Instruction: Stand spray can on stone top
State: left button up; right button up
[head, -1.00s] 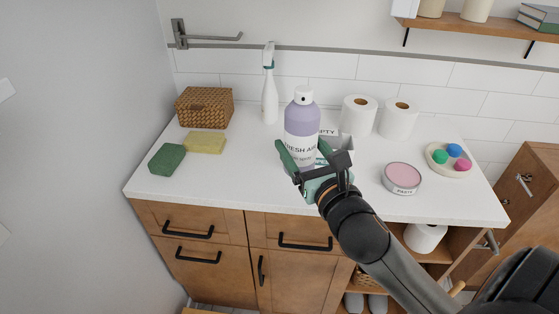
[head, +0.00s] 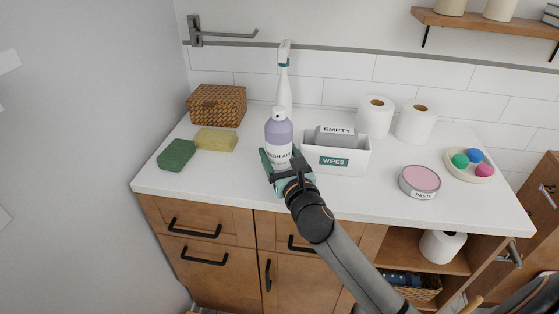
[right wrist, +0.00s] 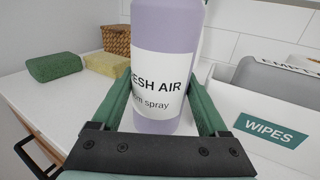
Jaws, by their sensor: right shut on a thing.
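The spray can (head: 278,140), lilac with a white cap and a "FRESH AIR" label, is upright over the front middle of the white stone top (head: 375,190). My right gripper (head: 281,163) is shut on its lower part, one green finger on each side. In the right wrist view the can (right wrist: 165,60) stands straight between the fingers, its top cut off by the frame. Its base looks at or very near the surface; I cannot tell whether it touches. My left gripper is not in view.
A white WIPES box (head: 335,161) with a grey EMPTY block is close right of the can. A spray bottle (head: 284,90) stands behind. Sponges (head: 177,155) and a basket (head: 217,105) are left. Paper rolls (head: 375,117) and a paste tin (head: 419,181) are right.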

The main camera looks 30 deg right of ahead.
jog(key=shift+f, duration=0.7)
jog(key=o, duration=1.3)
